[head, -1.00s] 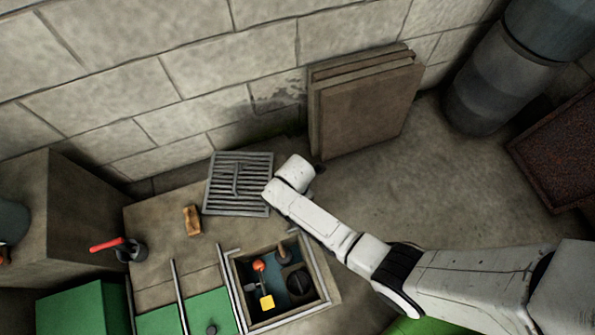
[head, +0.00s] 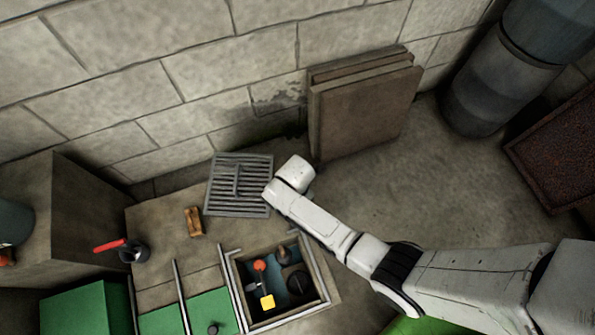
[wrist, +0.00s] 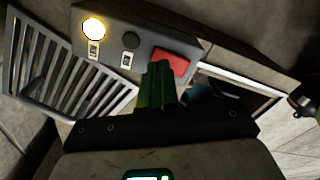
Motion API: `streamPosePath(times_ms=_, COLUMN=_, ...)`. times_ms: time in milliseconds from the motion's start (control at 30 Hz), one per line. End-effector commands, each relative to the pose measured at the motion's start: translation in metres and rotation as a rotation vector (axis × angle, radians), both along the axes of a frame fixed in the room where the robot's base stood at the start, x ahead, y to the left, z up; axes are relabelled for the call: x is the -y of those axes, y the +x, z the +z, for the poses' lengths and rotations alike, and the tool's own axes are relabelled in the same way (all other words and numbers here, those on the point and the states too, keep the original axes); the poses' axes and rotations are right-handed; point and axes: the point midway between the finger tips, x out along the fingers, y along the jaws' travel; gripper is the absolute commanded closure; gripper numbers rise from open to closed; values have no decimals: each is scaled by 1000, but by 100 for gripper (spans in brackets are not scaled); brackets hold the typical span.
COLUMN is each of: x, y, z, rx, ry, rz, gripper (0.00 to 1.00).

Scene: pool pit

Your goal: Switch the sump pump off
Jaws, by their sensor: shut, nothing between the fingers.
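In the wrist view a grey control box (wrist: 112,15) has a glowing lamp (wrist: 93,28), a dark round lamp or button (wrist: 131,41) and a red switch (wrist: 168,64). Two small label plates sit under the round parts. My gripper (wrist: 158,70) is shut and empty, its green fingertips beside the red switch's left edge; I cannot tell if they touch. In the head view my arm hides the gripper and the box. The open sump pit (head: 236,289) holds a dark round pump-like body (head: 299,281), an orange ball (head: 260,265) and a yellow block (head: 267,301).
A slatted grate (head: 239,184) lies behind the pit; it also shows in the wrist view (wrist: 62,62). A brown block (head: 194,221) and a red-handled valve (head: 110,245) stand to the left. Panels (head: 365,110) lean on the wall.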

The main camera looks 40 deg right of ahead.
Motion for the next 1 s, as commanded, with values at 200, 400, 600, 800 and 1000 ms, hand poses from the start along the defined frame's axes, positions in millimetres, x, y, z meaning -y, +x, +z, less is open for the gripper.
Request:
streamPosePath(times_ms=200, x=0, y=0, z=20, rx=0, ry=0, rz=0, gripper=100)
streamPosePath(times_ms=400, x=0, y=0, z=34, rx=0, ry=0, rz=0, gripper=100)
streamPosePath(times_ms=600, x=0, y=0, z=47, rx=0, ry=0, rz=0, gripper=100)
streamPosePath(times_ms=800, x=0, y=0, z=53, rx=0, ry=0, rz=0, gripper=100)
streamPosePath(times_ms=1000, x=0, y=0, z=52, rx=0, ry=0, rz=0, gripper=100)
